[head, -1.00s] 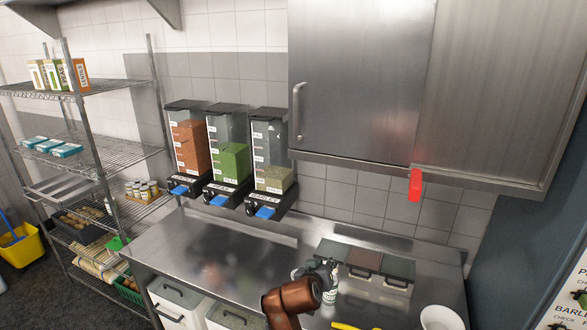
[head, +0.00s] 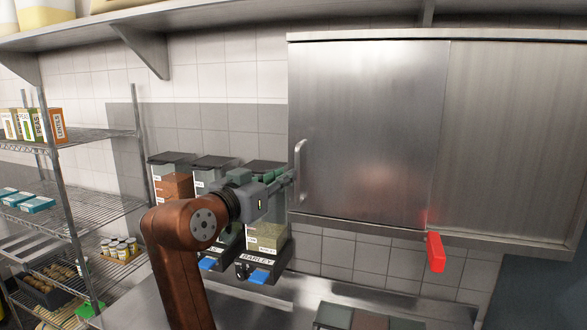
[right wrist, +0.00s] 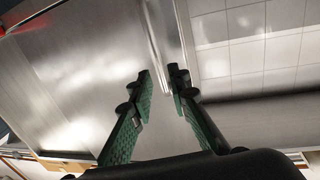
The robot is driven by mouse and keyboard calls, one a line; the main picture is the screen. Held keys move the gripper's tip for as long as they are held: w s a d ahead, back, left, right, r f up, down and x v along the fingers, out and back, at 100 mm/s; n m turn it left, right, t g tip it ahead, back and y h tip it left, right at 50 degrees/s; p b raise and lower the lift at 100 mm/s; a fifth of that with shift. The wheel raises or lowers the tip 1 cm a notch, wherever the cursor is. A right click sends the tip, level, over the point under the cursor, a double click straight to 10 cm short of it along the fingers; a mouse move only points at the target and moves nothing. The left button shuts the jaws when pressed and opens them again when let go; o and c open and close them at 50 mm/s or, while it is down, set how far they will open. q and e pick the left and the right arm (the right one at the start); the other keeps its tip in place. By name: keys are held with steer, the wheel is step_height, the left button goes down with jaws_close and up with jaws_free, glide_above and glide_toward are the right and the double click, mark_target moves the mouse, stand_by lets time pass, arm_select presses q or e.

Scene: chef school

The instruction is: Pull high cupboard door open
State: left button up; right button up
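The high cupboard's steel door (head: 375,135) is shut, flat beside the neighbouring panel. Its vertical bar handle (head: 299,168) is near the door's left edge. My right gripper (head: 290,180) is at the handle's left side, at about the height of its middle, with its fingers pointing toward it. In the right wrist view, its two green-padded fingers (right wrist: 161,75) are apart, and the bright handle bar (right wrist: 157,45) runs down toward the gap between their tips. I cannot tell whether they touch it. My left gripper is out of view.
Food dispensers (head: 268,238) stand below and behind my right gripper. A red block (head: 435,252) hangs at the cupboard's lower edge. A wire shelf (head: 75,160) is at the left. A long shelf (head: 190,15) runs above. The steel counter (head: 285,295) lies below.

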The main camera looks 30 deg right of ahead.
steer(key=p+x, duration=0.1)
steer(key=x, duration=0.5)
steer(key=shift+w+d+f, duration=0.1)
steer(key=shift+d, duration=0.35)
steer(key=shift+c, duration=0.5)
jaws_close()
